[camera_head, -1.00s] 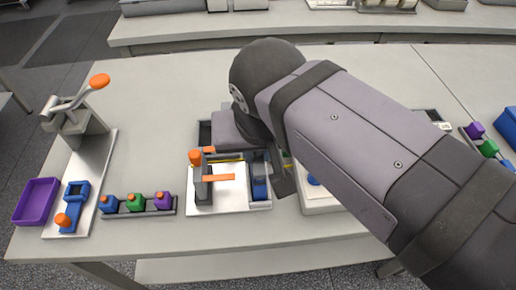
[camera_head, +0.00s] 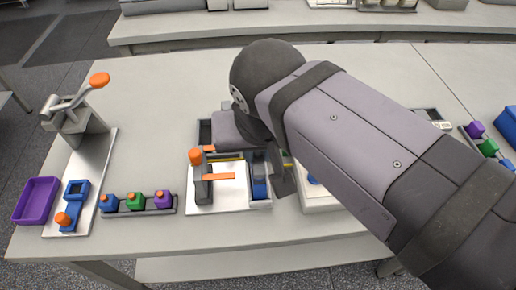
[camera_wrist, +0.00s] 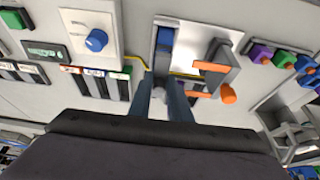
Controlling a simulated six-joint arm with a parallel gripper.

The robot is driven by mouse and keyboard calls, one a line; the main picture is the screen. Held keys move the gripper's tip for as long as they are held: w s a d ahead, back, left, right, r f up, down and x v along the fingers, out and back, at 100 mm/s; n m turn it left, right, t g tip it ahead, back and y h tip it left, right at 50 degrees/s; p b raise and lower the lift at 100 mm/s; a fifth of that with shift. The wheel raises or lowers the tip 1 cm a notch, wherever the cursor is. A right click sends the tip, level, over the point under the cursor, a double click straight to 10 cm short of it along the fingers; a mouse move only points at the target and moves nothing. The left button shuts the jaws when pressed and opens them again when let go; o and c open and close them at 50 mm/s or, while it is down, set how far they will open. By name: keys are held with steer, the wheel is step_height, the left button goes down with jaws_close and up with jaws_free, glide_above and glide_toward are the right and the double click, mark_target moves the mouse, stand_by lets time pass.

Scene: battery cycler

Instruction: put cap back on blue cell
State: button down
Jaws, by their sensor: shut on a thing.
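In the wrist view my gripper (camera_wrist: 160,82) points at the bench, its two fingers close together around a small pale grey thing that I cannot identify clearly. In the head view my arm hides most of it. The fingertips are at the near edge of a white fixture plate (camera_wrist: 189,58), beside a yellow strip. A blue block (camera_wrist: 164,38) sits in a slot of this fixture; it also shows in the head view (camera_head: 259,178). I cannot tell whether it is the blue cell.
The fixture has an orange-tipped lever (camera_head: 196,157) close to my gripper. A white box with a blue knob (camera_wrist: 96,40) and several dark slots (camera_wrist: 93,83) lie on the other side. A purple tray (camera_head: 37,201) and a lever press (camera_head: 82,115) stand at the left.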

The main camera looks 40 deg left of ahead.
steer(key=shift+f, duration=0.45)
stand_by(0.3)
stand_by(0.3)
steer(key=c, duration=1.6)
jaws_free()
steer(key=shift+o, duration=0.8)
steer(key=o, duration=0.4)
steer(key=shift+c, duration=0.2)
steer(key=shift+r, duration=0.2)
steer(key=shift+r+p, duration=3)
steer(key=shift+r, duration=0.35)
